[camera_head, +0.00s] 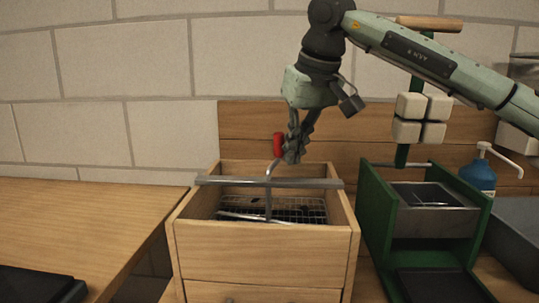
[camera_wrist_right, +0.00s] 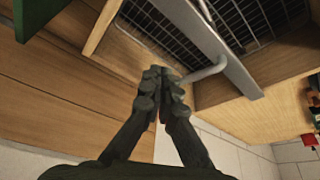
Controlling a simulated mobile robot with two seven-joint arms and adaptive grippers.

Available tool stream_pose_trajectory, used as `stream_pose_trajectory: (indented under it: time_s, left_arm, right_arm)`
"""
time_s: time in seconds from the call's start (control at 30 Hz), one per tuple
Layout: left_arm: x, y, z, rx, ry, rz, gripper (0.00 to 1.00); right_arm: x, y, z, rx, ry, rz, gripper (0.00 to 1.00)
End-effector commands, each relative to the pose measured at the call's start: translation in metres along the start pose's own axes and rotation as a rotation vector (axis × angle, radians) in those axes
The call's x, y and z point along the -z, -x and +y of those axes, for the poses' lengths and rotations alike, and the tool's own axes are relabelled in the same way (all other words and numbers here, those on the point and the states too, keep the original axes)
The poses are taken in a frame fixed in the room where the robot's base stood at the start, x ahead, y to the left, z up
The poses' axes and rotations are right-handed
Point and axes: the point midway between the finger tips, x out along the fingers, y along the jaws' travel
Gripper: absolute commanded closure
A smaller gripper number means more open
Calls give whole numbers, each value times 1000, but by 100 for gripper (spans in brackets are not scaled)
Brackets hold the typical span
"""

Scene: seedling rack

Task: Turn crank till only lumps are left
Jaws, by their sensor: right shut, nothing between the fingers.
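The crank is a bent grey rod (camera_head: 268,181) with an upright red handle (camera_head: 278,145). It rises from a metal bar (camera_head: 225,180) lying across the top of a wooden sieve box (camera_head: 262,248). Wire mesh (camera_head: 300,208) shows inside the box, with a few small dark bits; I cannot tell whether they are lumps. My right gripper (camera_head: 291,159) is shut and empty, pointing down just right of the red handle. In the wrist view its fingertips (camera_wrist_right: 160,76) meet beside the crank rod (camera_wrist_right: 205,71), and the mesh (camera_wrist_right: 225,22) lies beyond. My left gripper is not in view.
A green press-like stand (camera_head: 374,215) with a metal tray stands right of the box, with pale blocks (camera_head: 423,118) above it. A blue pump bottle (camera_head: 478,176) is behind it. The wooden table (camera_head: 80,225) at left is mostly clear, with a dark object (camera_head: 40,285) in front.

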Motion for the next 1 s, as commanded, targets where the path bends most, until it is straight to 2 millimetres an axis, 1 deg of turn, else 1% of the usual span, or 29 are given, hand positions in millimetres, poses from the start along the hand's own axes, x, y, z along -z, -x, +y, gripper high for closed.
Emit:
stream_pose_trajectory:
  time_s: [0.27,0.37,1.0]
  left_arm:
    - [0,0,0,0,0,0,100]
    - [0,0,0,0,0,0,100]
    - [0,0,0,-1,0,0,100]
  right_arm:
    - [0,0,0,0,0,1,100]
    - [3,5,0,-1,-1,3,100]
    - [27,64,-1,1,0,2,100]
